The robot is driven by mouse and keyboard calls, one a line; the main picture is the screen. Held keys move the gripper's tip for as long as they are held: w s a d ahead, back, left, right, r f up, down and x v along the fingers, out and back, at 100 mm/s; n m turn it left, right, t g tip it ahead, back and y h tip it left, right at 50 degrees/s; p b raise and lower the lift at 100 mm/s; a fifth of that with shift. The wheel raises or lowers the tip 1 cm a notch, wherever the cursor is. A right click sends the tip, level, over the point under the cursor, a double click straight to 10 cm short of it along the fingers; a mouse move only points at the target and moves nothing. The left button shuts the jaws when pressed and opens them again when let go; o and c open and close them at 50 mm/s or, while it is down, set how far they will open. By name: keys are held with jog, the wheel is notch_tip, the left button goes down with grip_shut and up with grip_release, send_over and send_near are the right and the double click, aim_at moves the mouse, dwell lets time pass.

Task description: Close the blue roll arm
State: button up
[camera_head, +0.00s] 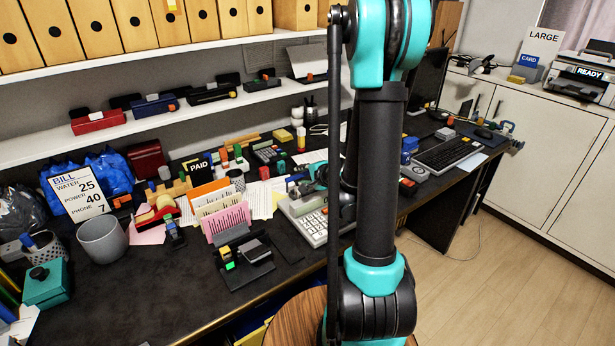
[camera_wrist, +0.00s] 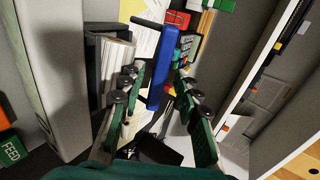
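A long blue bar (camera_wrist: 164,65), which looks like the blue roll arm, stands tilted in the middle of the wrist view. My gripper (camera_wrist: 157,75) is open, with one green-padded finger on each side of the bar. The left finger is near the bar; a gap shows on the right. I cannot tell whether either finger touches it. In the head view my own arm covers the centre, and the fingers and this bar cannot be made out there. A blue device (camera_head: 155,105) sits on the lower wall shelf between a red one and a black one.
The desk holds a calculator (camera_head: 306,222), a pink and orange letter holder (camera_head: 226,218), a grey cup (camera_head: 102,240) and a keyboard (camera_head: 450,152). The wrist view shows a pale panel (camera_wrist: 55,60) at left and a green FEED label (camera_wrist: 10,150).

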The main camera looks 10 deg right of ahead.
jog(key=v, duration=1.1)
jog(key=shift+s+r, duration=0.15)
jog(key=shift+s, duration=0.2)
jog(key=shift+d, duration=0.1)
